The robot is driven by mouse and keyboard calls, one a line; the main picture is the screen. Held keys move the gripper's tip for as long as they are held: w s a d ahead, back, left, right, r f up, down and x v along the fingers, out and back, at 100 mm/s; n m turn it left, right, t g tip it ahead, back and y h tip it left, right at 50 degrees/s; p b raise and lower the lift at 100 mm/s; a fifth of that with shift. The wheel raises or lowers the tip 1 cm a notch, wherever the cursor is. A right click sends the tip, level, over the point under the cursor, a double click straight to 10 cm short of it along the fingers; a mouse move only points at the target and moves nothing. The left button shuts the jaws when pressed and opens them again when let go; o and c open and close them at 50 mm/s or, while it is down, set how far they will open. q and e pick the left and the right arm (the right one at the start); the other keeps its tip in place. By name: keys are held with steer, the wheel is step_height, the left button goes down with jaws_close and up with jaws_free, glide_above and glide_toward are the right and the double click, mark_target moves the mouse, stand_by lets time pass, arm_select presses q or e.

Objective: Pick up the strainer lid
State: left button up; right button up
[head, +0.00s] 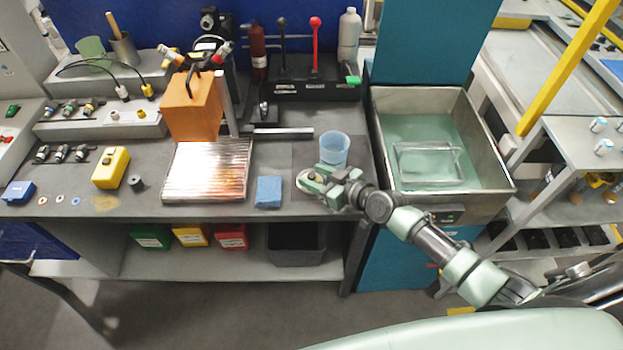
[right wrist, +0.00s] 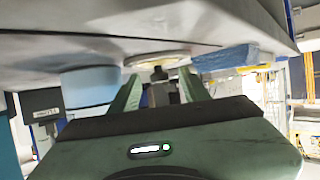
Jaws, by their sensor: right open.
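The strainer lid (head: 303,177) looks like a small pale disc on the grey bench top near its front edge, between the blue sponge and the blue cup. My right gripper (head: 317,183) is over its right part and hides some of it. In the right wrist view the lid (right wrist: 157,58) shows as a thin pale disc just beyond the fingertips. The green fingers (right wrist: 159,85) are apart with the lid ahead between them. I cannot tell whether they touch it. My left gripper is not in view.
A translucent blue cup (head: 334,150) stands close behind my right gripper. A blue sponge (head: 269,192) lies left of the lid, beside a ribbed metal plate (head: 207,170). A metal sink (head: 383,115) with greenish water and a wire basket (head: 428,163) is to the right.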

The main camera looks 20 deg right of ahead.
jaws_close()
steer(key=shift+r, duration=0.1)
